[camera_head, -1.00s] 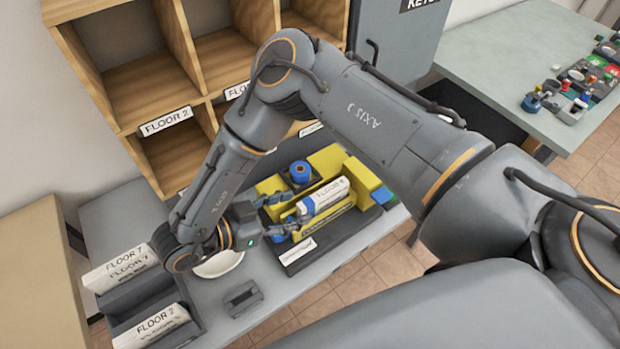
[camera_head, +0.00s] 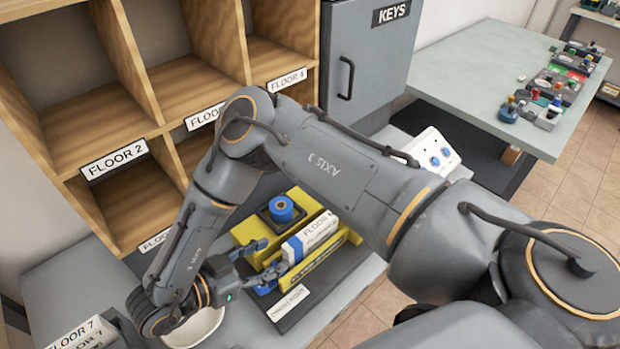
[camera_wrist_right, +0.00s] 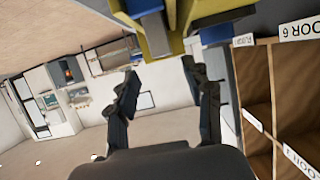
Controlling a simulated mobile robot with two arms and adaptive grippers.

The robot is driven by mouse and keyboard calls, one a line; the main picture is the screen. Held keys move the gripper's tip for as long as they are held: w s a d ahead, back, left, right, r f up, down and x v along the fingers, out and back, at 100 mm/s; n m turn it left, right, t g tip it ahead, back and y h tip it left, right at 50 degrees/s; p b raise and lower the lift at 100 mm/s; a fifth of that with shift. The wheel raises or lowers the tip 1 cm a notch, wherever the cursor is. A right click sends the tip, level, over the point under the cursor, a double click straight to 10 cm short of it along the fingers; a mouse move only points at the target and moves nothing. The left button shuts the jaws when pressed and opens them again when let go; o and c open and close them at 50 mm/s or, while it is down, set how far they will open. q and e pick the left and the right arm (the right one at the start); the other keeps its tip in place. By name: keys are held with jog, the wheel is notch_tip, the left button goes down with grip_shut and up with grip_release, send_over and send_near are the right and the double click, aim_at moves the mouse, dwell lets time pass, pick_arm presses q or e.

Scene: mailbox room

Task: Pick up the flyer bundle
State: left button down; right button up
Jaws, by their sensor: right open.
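The flyer bundle (camera_head: 318,230), white with a blue band and printed "FLOOR", lies tilted in a yellow holder (camera_head: 338,247) on the bench. My right gripper (camera_head: 268,260) is open and empty just left of the bundle's near end, with its fingers pointing toward it. In the right wrist view the open fingers (camera_wrist_right: 162,72) have nothing between them. The yellow holder (camera_wrist_right: 185,42) is at the top edge there, beyond the fingertips. The bundle cannot be told clearly in that view. My left gripper is not in view.
A blue roll (camera_head: 281,209) sits on the yellow stand behind the bundle. A white bowl (camera_head: 195,328) is below my right wrist. Wooden pigeonholes (camera_head: 75,145) and a grey key cabinet (camera_head: 365,60) stand behind. A side table (camera_head: 480,70) holds several stamps.

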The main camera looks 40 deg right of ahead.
aim_at(295, 244)
jog(key=p+x, duration=0.1)
jog(key=x, duration=0.7)
jog(key=shift+r, duration=0.1)
jog(key=p+x, duration=0.1)
jog(key=x, duration=0.4)
jog(key=shift+w+d+p, duration=0.1)
jog(key=shift+w+p, duration=0.1)
jog(key=shift+p, duration=0.15)
jog(key=shift+c, duration=1.3)
grip_shut()
